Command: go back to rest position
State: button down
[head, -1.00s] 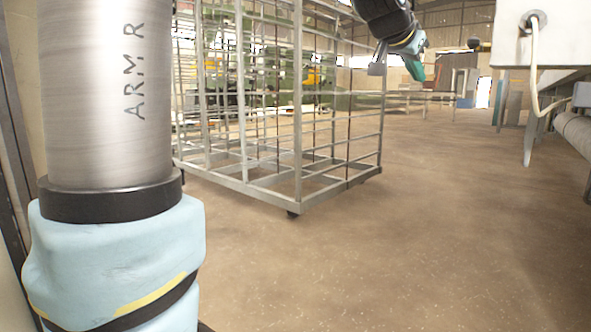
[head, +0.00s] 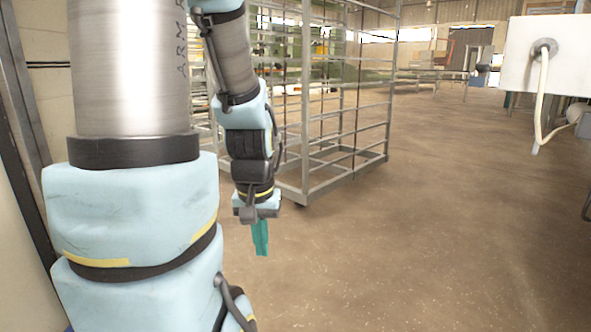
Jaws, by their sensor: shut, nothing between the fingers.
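My gripper (head: 261,240) hangs from my arm left of the picture's middle in the head view. Its teal fingers point down and are closed together with nothing between them. It hangs in front of the grey metal rack's near lower corner and the bare floor.
A grey wheeled metal rack (head: 357,176) stands behind my arm. A white box (head: 528,75) with a hanging cable is at the upper right. A wall (head: 40,100) is close on the left. The brown floor (head: 430,240) in the middle and right is clear.

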notch_tip(320, 180, up, 33)
jog(key=p, duration=3.1)
jog(key=shift+r, duration=0.2)
